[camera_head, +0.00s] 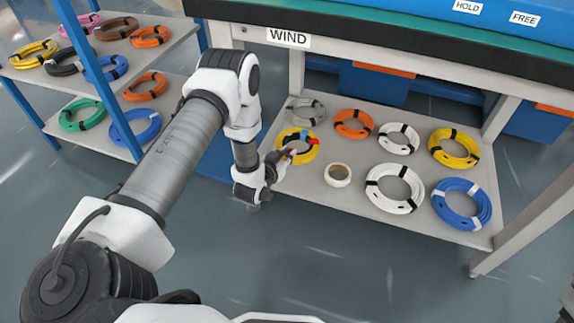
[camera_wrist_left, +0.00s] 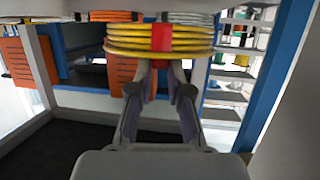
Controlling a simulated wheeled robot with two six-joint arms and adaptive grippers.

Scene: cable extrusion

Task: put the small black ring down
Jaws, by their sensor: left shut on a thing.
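My left gripper (camera_head: 287,154) reaches the left end of the lower shelf under the bench. It is at the near edge of a yellow coil (camera_head: 311,155) with red, blue and dark patches. In the left wrist view the fingers (camera_wrist_left: 157,68) are shut on this yellow coil (camera_wrist_left: 125,42) at its red band. The coil appears level there; whether it touches the shelf cannot be told. I cannot make out a small black ring in the grip. A black-looking coil (camera_head: 66,68) lies on the left rack.
The lower shelf (camera_head: 320,195) also holds a grey coil (camera_head: 304,110), an orange coil (camera_head: 353,124), white coils (camera_head: 394,188), a yellow coil (camera_head: 454,148), a blue coil (camera_head: 461,204) and a white tape roll (camera_head: 337,175). The bench top marked WIND (camera_head: 289,38) overhangs it.

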